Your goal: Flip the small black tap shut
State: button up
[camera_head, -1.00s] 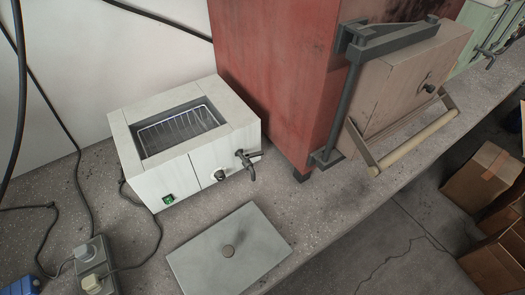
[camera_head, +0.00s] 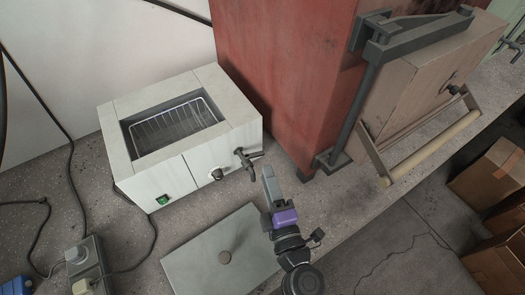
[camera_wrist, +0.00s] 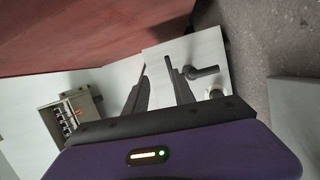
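The small black tap (camera_head: 247,158) sticks out of the right end of the front of a white water bath (camera_head: 160,182). In the wrist view the dark tap (camera_wrist: 203,72) lies just right of my right finger, outside the gap between the fingers. My gripper (camera_head: 268,172) is in front of and slightly right of the tap, seemingly apart from it. In the wrist view my gripper (camera_wrist: 156,66) has its two dark fingers spread with nothing between them, so it is open. A round knob (camera_head: 216,174) sits left of the tap.
A grey lid (camera_head: 205,262) with a round knob lies on the bench in front of the bath. A red furnace (camera_head: 285,70) with a pale door (camera_head: 415,90) stands right of it. Cables and a socket block (camera_head: 88,262) lie at lower left. Cardboard boxes (camera_head: 490,175) stand on the floor.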

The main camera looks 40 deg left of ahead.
aim_at(258, 156)
jog(key=shift+n, duration=0.5)
jog(key=x, duration=0.2)
jog(key=f+x, duration=0.1)
jog(key=x, duration=0.2)
jog(key=b+x, duration=0.1)
jog(key=x, duration=0.1)
jog(key=shift+w+a+f, duration=0.1)
jog(key=shift+a+f, duration=0.2)
jog(key=shift+f, duration=0.05)
grip_shut()
